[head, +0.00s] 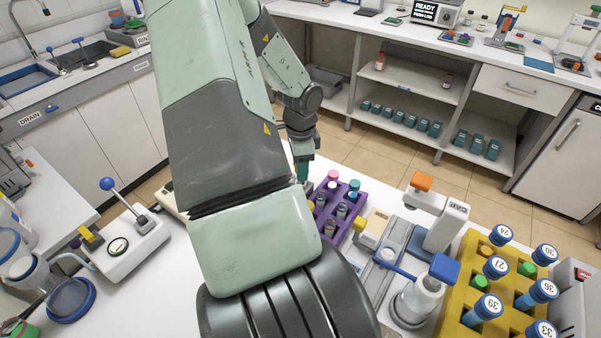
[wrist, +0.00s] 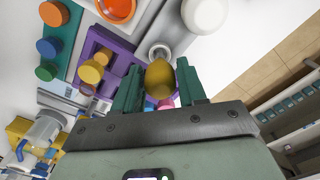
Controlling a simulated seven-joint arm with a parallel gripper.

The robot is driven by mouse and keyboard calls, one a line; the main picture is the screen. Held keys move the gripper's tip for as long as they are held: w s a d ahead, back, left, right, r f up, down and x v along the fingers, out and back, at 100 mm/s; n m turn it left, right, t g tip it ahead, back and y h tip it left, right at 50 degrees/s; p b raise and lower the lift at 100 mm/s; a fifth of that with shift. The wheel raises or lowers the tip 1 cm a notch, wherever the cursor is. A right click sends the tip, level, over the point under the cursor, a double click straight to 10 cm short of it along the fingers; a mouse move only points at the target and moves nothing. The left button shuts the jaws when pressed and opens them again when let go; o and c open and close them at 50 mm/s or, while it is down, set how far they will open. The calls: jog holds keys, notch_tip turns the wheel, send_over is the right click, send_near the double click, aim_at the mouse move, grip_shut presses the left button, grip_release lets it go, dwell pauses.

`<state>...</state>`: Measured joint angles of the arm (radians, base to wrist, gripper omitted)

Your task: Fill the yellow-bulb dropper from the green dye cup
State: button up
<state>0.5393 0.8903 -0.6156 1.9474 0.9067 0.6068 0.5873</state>
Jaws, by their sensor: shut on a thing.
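In the wrist view my gripper (wrist: 160,80) has its two teal fingers on either side of a yellow bulb (wrist: 159,76), shut on the dropper. The dropper's tube is hidden below the bulb. A grey ring-shaped opening (wrist: 160,52) shows just beyond the bulb; I cannot tell whether the dropper is in it. In the head view my gripper (head: 303,168) is small and partly hidden behind my arm, by the far-left end of the purple rack (head: 353,217). I cannot make out the green dye cup for certain.
The purple rack, also in the wrist view (wrist: 92,40), holds several capped vials. An orange dish (wrist: 117,8) is near.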

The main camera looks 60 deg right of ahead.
jog(key=r, duration=0.6)
jog(key=shift+w+a+r, duration=0.1)
jog(key=shift+w+r, duration=0.05)
jog(key=shift+w, duration=0.05)
jog(key=w+a+f+m, duration=0.3)
jog(key=w+a+m, duration=0.3)
jog(key=w+a, duration=0.1)
jog(key=shift+w+a+f, duration=0.2)
jog(key=shift+w+a, duration=0.2)
jog(key=c, duration=0.4)
jog(key=shift+f, duration=2.1)
dwell(0.8)
dwell(0.6)
